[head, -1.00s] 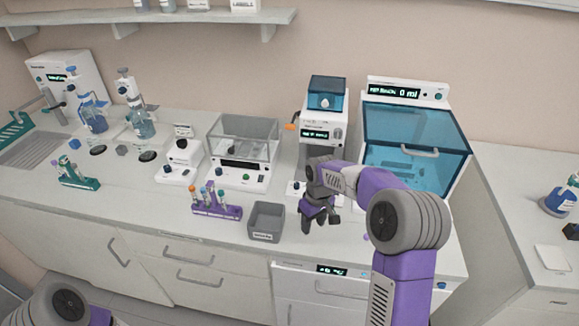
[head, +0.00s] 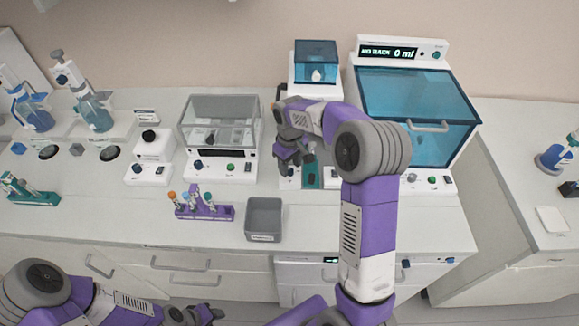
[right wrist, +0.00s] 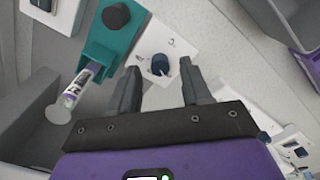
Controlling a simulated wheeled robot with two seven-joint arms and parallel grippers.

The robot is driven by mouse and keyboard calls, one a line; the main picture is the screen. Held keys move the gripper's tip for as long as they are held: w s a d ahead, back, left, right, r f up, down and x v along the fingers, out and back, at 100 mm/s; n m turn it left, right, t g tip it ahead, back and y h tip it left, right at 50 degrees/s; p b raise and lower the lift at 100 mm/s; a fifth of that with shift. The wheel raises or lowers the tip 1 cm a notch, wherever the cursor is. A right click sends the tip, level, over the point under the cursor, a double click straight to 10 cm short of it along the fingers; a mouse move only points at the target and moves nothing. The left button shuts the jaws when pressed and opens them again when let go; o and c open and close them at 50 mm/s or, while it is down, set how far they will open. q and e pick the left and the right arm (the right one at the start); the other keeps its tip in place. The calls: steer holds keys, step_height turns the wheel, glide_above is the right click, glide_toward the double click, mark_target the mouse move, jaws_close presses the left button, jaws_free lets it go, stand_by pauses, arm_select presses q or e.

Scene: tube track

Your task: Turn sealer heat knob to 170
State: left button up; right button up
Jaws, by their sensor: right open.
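The sealer (head: 289,180) is a white unit with a teal part (head: 311,172) on its front, mostly hidden behind my right arm in the head view. In the right wrist view a dark blue knob (right wrist: 160,64) with a white pointer mark sits on a white panel (right wrist: 178,38). My right gripper (right wrist: 160,70) is open, its fingertips to either side of the knob in the picture; I cannot tell contact. In the head view my right gripper (head: 290,158) is over the sealer's front left. My left gripper (head: 196,315) is partly in view at the bottom edge; its jaws are unclear.
A grey bin (head: 264,232) and a purple tube rack (head: 205,211) stand on the bench in front. A clear-lidded device (head: 220,120) is at left, a blue-windowed cabinet (head: 415,98) at right. A black knob (right wrist: 116,16) and a labelled tube (right wrist: 76,88) are beside the blue knob.

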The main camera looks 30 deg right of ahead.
steer(key=shift+f, duration=0.65)
jaws_close()
steer(key=shift+m, duration=0.3)
steer(key=m+p, duration=0.1)
steer(key=m, duration=0.4)
steer(key=shift+r+m+p, duration=0.1)
steer(key=shift+m+p, duration=0.2)
steer(key=shift+m, duration=0.1)
steer(key=m+p, duration=0.1)
steer(key=m, duration=0.4)
steer(key=shift+w+d+m, duration=0.1)
steer(key=shift+m, duration=0.2)
